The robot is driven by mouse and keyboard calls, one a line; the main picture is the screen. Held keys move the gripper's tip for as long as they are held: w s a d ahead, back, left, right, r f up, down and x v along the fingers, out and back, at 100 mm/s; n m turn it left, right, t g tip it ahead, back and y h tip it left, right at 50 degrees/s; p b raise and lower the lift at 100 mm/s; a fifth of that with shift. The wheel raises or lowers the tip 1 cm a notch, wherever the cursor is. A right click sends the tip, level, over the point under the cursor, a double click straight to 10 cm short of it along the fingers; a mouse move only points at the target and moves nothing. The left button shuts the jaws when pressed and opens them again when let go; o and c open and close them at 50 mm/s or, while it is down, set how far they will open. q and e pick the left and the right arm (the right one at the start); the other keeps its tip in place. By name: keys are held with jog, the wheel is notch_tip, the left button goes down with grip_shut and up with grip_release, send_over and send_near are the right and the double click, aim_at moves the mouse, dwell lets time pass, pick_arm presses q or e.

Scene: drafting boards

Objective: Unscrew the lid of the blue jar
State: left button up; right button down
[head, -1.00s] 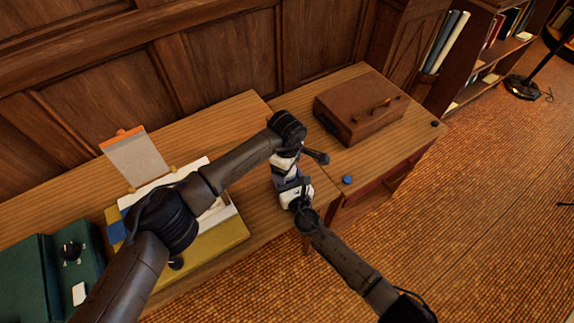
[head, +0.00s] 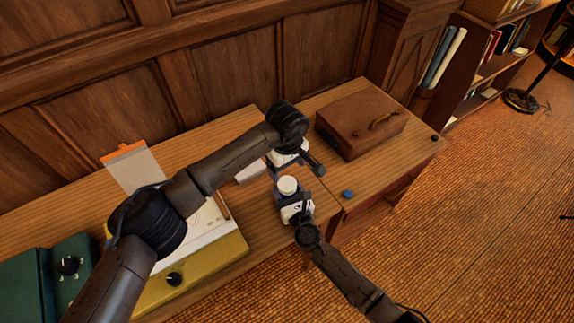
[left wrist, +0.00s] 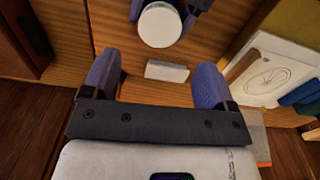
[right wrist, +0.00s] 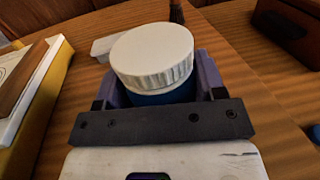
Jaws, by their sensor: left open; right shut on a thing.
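The blue jar (right wrist: 165,97) has a wide white ribbed lid (right wrist: 152,52) on top and stands between the fingers of my right gripper (right wrist: 158,90). That gripper is shut on the blue body, just below the lid. In the head view the white lid (head: 287,185) shows near the desk's front edge, in front of my right gripper (head: 288,198). My left gripper (left wrist: 156,78) is open and empty. In the left wrist view the lid (left wrist: 159,25) lies beyond its fingertips, apart from them. Most of the jar's body is hidden by the right fingers.
A small white block (left wrist: 167,71) lies on the desk near the left fingers. A brown case (head: 360,122) and a small blue round object (head: 347,194) are to the right. A clipboard (head: 136,168), yellow board (head: 200,268) and green box (head: 25,270) are to the left.

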aim_at(287, 183)
pick_arm(q)
jog(key=shift+f, duration=0.2)
jog(key=shift+m, duration=0.3)
jog(key=shift+f, duration=3.6)
jog(key=shift+c, duration=0.4)
jog(key=c, duration=0.9)
jog(key=shift+n, duration=1.8)
jog(key=o, duration=1)
jog(key=shift+o, duration=0.2)
